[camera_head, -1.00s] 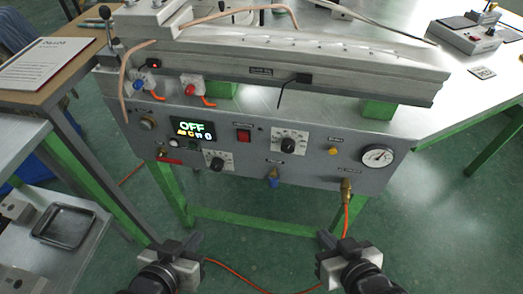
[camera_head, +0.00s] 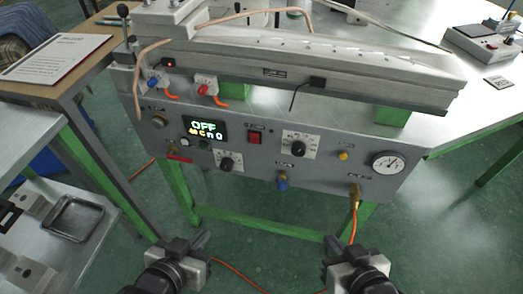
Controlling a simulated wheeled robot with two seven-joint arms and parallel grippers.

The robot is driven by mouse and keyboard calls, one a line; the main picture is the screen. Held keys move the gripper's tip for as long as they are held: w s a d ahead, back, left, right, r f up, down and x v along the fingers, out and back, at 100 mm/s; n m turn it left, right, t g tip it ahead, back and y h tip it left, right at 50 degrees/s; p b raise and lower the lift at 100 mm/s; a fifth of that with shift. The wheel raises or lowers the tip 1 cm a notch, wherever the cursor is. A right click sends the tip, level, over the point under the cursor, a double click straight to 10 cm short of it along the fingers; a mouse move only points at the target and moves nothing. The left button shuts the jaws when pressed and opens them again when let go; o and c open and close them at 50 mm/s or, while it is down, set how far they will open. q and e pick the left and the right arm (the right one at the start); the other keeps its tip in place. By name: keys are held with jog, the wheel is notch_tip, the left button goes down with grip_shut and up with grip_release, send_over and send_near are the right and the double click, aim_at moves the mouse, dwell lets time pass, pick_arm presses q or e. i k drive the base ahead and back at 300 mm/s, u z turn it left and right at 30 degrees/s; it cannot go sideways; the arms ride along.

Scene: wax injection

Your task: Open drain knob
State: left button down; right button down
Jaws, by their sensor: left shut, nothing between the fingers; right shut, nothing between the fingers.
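The grey machine panel (camera_head: 240,178) faces me, with several knobs on it. A blue knob or valve (camera_head: 282,183) sits at its lower middle. A red lever (camera_head: 179,157) lies level at its lower left, and a brass fitting (camera_head: 355,193) is at the lower right. The labels are too small to read, so I cannot tell which one is the drain knob. My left gripper (camera_head: 203,240) is shut and empty, in front of and below the panel's left half. My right gripper (camera_head: 336,243) is shut and empty, below the right part. Neither touches the panel.
A gauge (camera_head: 388,164) is at the panel's right. An orange hose (camera_head: 354,222) hangs from the brass fitting near my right gripper. A side table with a metal tray (camera_head: 76,218) stands at left. Space between my grippers is free.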

aim_at(282, 178)
jog(key=z, duration=0.75)
jog(key=k, duration=0.75)
jog(key=u, duration=0.8)
jog(key=i, duration=0.45)
jog(key=u, duration=0.05)
